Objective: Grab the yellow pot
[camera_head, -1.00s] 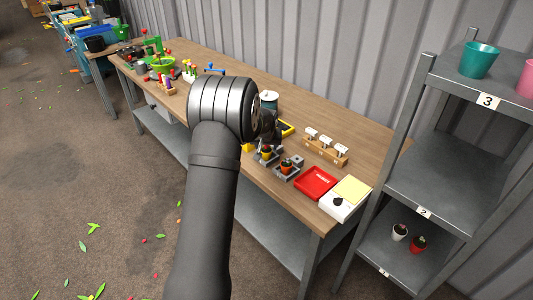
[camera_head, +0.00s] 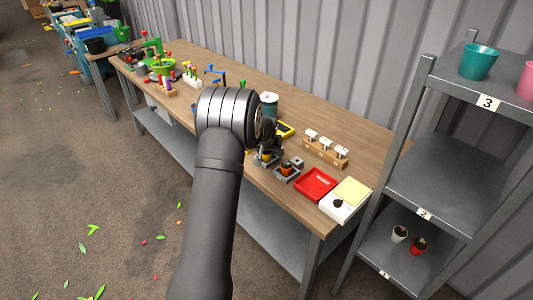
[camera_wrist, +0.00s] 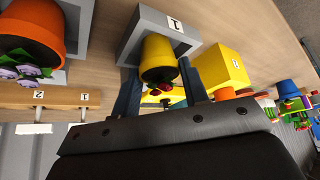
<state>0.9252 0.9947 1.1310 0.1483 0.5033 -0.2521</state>
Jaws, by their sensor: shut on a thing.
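The yellow pot (camera_wrist: 160,58) stands in a grey square holder (camera_wrist: 135,40) marked 1, with dark red blooms at its mouth. My gripper (camera_wrist: 158,76) has one finger on each side of the pot and is shut on it. The pot still appears to be inside the holder. In the head view my gripper (camera_head: 267,146) is low over the bench at the holder, and it mostly hides the yellow pot (camera_head: 266,157) there.
An orange pot (camera_wrist: 35,28) with purple flowers sits in the neighbouring holder. A red tray (camera_head: 316,184), a white box (camera_head: 341,205) and a wooden rack (camera_head: 326,152) are nearby. A metal shelf (camera_head: 440,170) stands right.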

